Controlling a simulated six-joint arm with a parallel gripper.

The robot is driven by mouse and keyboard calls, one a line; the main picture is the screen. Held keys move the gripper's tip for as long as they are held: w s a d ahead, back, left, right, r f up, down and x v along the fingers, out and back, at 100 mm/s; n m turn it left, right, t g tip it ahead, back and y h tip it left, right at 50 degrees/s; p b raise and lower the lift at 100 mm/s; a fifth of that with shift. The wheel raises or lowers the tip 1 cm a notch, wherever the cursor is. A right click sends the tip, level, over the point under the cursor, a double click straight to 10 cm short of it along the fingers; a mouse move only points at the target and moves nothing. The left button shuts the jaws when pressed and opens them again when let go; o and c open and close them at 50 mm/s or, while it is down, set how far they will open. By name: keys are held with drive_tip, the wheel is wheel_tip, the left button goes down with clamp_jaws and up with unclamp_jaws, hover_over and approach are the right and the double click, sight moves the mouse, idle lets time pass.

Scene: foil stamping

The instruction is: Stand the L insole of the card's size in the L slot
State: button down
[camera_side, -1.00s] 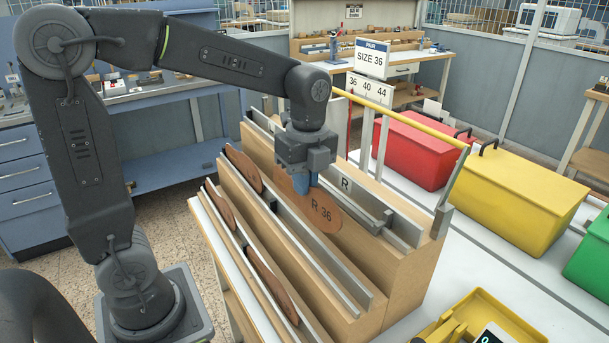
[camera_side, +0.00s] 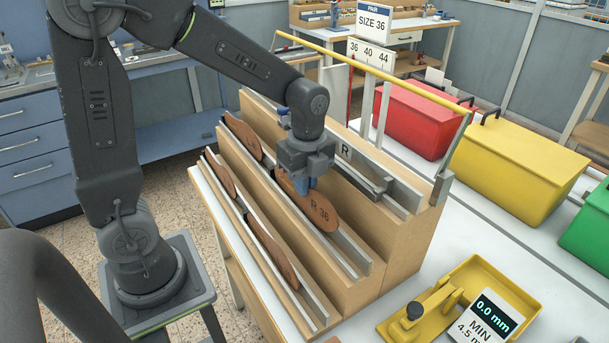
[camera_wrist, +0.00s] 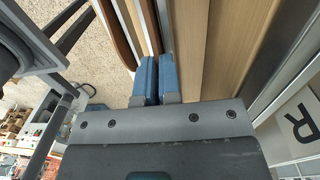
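My gripper (camera_side: 302,186), with blue fingers, is shut on the upper edge of a brown insole marked R 36 (camera_side: 320,211). This insole stands on edge at the middle step of the wooden rack (camera_side: 405,262), its lower edge by the metal rail. In the wrist view, the blue fingers (camera_wrist: 157,80) are close together. Another brown insole (camera_side: 243,136) stands farther back on the same step. Two more, a rear one (camera_side: 221,174) and a front one (camera_side: 272,250), stand on the lowest step. The card (camera_side: 373,22) reads PAIR, SIZE 36.
A yellow gauge (camera_side: 470,277) with a display reading 0.0 mm stands at front right. Red (camera_side: 415,128), yellow (camera_side: 520,165) and green (camera_side: 592,235) boxes line the right side. A yellow bar (camera_side: 380,75) runs above the rack's back. A board marked 36, 40, 44 (camera_side: 370,54) stands behind.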

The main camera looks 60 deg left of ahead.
drive_tip(key=c, duration=1.2)
unclamp_jaws()
drive_tip(key=shift+c, duration=0.2)
drive_tip(key=shift+r, duration=4.45)
drive_tip(key=s+d+r+n+t, duration=0.1)
drive_tip(key=s+d+n+t, duration=0.1)
drive_tip(key=s+n+t, duration=0.4)
drive_tip(key=s+n, duration=0.5)
drive_tip(key=n, duration=0.7)
drive_tip(key=shift+s+r, duration=0.2)
drive_tip(key=shift+s, duration=0.05)
